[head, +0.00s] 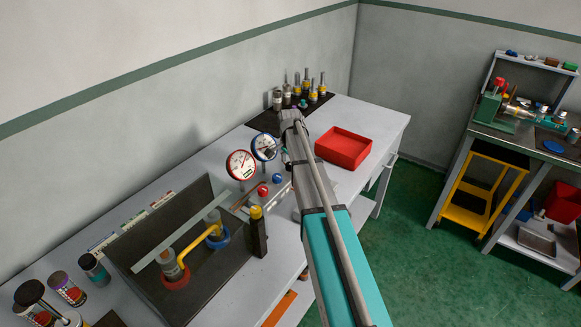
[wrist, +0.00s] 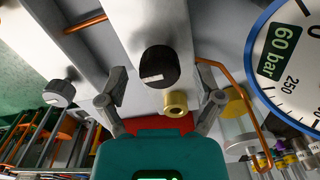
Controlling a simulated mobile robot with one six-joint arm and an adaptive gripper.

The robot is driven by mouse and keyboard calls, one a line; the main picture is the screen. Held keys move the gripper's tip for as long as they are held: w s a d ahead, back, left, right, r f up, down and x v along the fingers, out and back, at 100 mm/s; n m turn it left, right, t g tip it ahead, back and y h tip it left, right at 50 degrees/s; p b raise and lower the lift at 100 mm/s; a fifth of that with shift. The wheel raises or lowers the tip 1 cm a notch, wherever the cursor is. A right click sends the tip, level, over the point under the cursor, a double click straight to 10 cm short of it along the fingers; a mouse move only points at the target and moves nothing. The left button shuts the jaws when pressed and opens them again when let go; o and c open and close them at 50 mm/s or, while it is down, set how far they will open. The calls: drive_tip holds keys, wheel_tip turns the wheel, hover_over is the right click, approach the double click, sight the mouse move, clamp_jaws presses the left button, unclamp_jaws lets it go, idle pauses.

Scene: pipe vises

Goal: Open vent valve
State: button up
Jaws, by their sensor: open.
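A black round knob (wrist: 159,67) with a white mark sits on a grey panel in the middle of the wrist view. A brass fitting (wrist: 176,102) is just below it. My gripper (wrist: 160,82) is open, with one finger on each side of the black knob; I cannot tell whether they touch it. A second dark knob (wrist: 60,92) is further left. No label shows which knob is the vent valve. In the head view my arm hides most of the gripper and this knob.
Two round gauges, a red-rimmed one (head: 240,165) and a blue-rimmed one (head: 264,147), stand close left of my arm. A red knob (head: 262,190) and a blue knob (head: 277,179) are below them. A red tray (head: 343,147) lies right. Orange pipe (wrist: 237,85) runs close to the right finger.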

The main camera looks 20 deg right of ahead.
drive_tip(key=shift+f, duration=0.1)
drive_tip(key=c, duration=1.2)
drive_tip(key=shift+o, duration=0.2)
drive_tip(key=shift+n, duration=0.3)
drive_tip(key=n, duration=0.7)
drive_tip(key=shift+n, duration=0.4)
drive_tip(key=n, duration=0.4)
drive_tip(key=shift+n, duration=0.3)
drive_tip(key=shift+w+n, duration=0.1)
drive_tip(key=shift+n, duration=1.7)
